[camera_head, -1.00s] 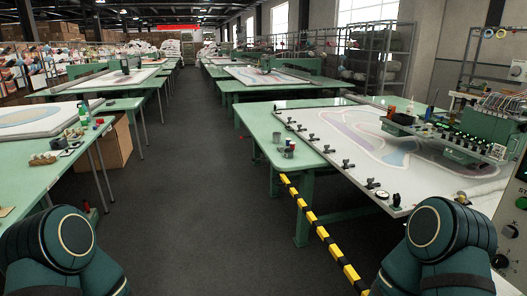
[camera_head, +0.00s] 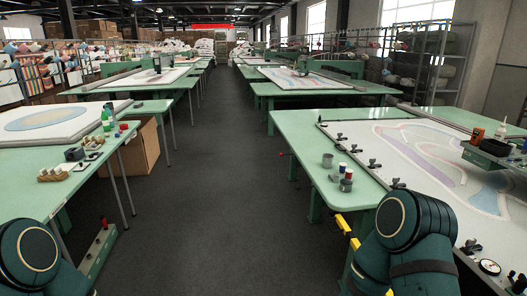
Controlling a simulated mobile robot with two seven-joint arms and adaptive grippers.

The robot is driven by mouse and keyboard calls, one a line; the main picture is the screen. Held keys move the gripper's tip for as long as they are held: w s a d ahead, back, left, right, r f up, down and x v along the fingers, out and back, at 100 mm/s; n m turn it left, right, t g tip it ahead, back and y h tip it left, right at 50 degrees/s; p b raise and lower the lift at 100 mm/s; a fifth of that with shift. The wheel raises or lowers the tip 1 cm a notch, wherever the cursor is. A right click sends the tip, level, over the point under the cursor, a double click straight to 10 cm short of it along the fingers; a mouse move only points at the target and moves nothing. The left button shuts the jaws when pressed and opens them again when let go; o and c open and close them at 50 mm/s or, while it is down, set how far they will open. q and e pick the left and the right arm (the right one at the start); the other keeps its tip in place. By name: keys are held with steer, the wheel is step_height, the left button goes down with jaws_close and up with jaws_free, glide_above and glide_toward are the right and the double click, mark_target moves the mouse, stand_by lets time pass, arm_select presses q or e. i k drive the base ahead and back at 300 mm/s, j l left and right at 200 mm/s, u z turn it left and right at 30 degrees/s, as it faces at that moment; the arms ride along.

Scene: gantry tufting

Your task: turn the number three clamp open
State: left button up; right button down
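A row of small black clamps runs along the near-left edge of a white framed cloth (camera_head: 425,155) on the right green table. A far one (camera_head: 340,137), a middle one (camera_head: 374,164) and a nearer one (camera_head: 470,247) show. Another clamp (camera_head: 397,184) is just above my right arm, which hides part of the row. No clamp numbers are readable, so I cannot tell which is number three. Whether each clamp is open or shut is too small to tell. My two arms show only as dark green links at the bottom corners; neither gripper is in view.
Cups and small spools (camera_head: 345,180) stand on the right table's left corner (camera_head: 300,125). A round dial (camera_head: 489,267) is on the frame edge. The left table (camera_head: 30,185) holds bottles. The grey aisle (camera_head: 230,180) between is clear.

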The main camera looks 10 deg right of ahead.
mark_target(394, 180)
steer(key=i+z, duration=0.15)
steer(key=i, duration=0.55)
steer(key=i+j+z, duration=0.2)
steer(key=i, duration=0.5)
steer(key=i+z, duration=0.25)
steer(key=z, duration=0.2)
steer(key=i+z, duration=0.25)
steer(key=z, duration=0.15)
steer(key=i+j+z, duration=0.2)
steer(key=z, duration=0.25)
